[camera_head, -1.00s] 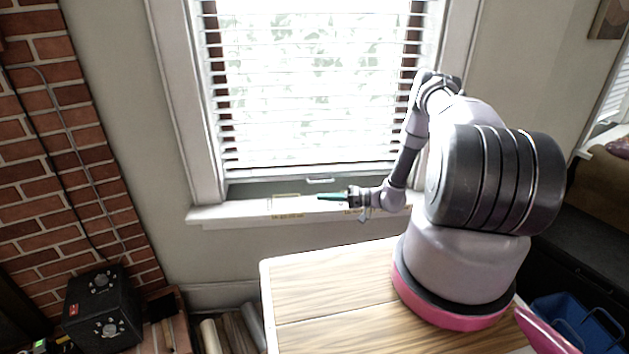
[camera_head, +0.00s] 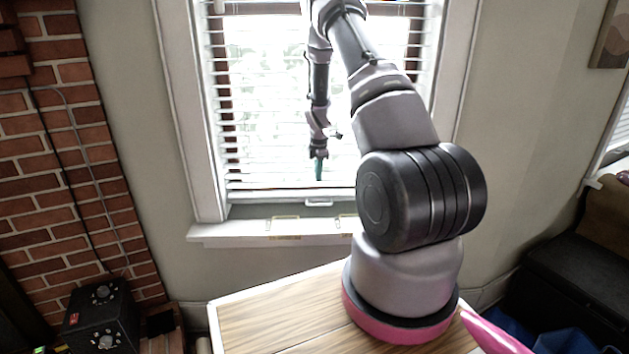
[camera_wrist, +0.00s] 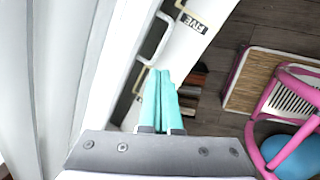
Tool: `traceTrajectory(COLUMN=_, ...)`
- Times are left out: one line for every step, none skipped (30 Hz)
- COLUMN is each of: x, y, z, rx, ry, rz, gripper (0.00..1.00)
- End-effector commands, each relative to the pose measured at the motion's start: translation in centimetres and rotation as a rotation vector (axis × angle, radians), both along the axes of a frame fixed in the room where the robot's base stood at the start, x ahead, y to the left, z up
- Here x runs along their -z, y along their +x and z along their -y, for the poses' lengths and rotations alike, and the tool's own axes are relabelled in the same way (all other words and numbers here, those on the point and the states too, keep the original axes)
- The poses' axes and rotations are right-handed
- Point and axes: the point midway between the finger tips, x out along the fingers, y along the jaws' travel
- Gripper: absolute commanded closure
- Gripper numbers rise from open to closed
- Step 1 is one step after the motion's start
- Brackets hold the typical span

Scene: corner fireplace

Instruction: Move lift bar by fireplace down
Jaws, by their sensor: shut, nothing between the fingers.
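The lift bar (camera_head: 319,203) is a small pale handle low on the window, just above the sill. In the wrist view the lift bar (camera_wrist: 153,42) is a white U-shaped handle just beyond the fingertips, left of centre. My gripper (camera_head: 319,178) hangs in front of the blinds with its teal fingers pointing down, above the lift bar. In the wrist view my gripper (camera_wrist: 160,76) has its fingers together with nothing between them. The fingertips look close to the handle's near end; I cannot tell whether they touch it.
The window sill (camera_head: 285,232) lies below the bar. White blinds (camera_head: 265,120) cover the window behind my arm. A brick fireplace wall (camera_head: 62,150) and a black box (camera_head: 100,318) stand to the left. A blue bin and a dark chest (camera_head: 575,285) are at right.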

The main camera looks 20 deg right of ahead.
Motion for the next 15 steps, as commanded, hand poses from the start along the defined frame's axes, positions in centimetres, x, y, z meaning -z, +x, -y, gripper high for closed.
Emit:
traceTrajectory(x=1.2, y=0.1, z=0.0, rx=0.0, ry=0.0, rz=-0.004, gripper=1.0)
traceTrajectory(x=1.8, y=0.2, z=0.1, rx=0.001, ry=0.001, rz=-0.004, gripper=1.0)
traceTrajectory(x=2.7, y=0.3, z=0.1, rx=0.0, ry=0.001, rz=-0.005, gripper=1.0)
traceTrajectory(x=3.4, y=0.4, z=0.2, rx=0.001, ry=0.001, rz=-0.005, gripper=1.0)
traceTrajectory(x=4.0, y=0.6, z=0.2, rx=0.001, ry=0.001, rz=-0.004, gripper=1.0)
traceTrajectory(x=4.9, y=0.7, z=0.2, rx=0.001, ry=0.002, rz=-0.004, gripper=1.0)
traceTrajectory(x=5.5, y=0.8, z=0.3, rx=0.001, ry=0.002, rz=-0.005, gripper=1.0)
traceTrajectory(x=6.2, y=0.9, z=0.3, rx=0.002, ry=0.002, rz=-0.004, gripper=1.0)
traceTrajectory(x=6.9, y=1.1, z=0.4, rx=0.001, ry=0.001, rz=-0.004, gripper=1.0)
traceTrajectory(x=7.5, y=1.2, z=0.4, rx=0.001, ry=0.001, rz=-0.003, gripper=1.0)
traceTrajectory(x=8.1, y=1.3, z=0.5, rx=0.002, ry=0.001, rz=-0.004, gripper=1.0)
traceTrajectory(x=8.7, y=1.4, z=0.5, rx=0.002, ry=0.001, rz=-0.003, gripper=1.0)
traceTrajectory(x=9.2, y=1.5, z=0.5, rx=0.002, ry=0.001, rz=-0.003, gripper=1.0)
traceTrajectory(x=9.6, y=1.6, z=0.5, rx=0.002, ry=0.001, rz=-0.003, gripper=1.0)
traceTrajectory(x=10.0, y=1.7, z=0.6, rx=0.002, ry=0.001, rz=-0.003, gripper=1.0)
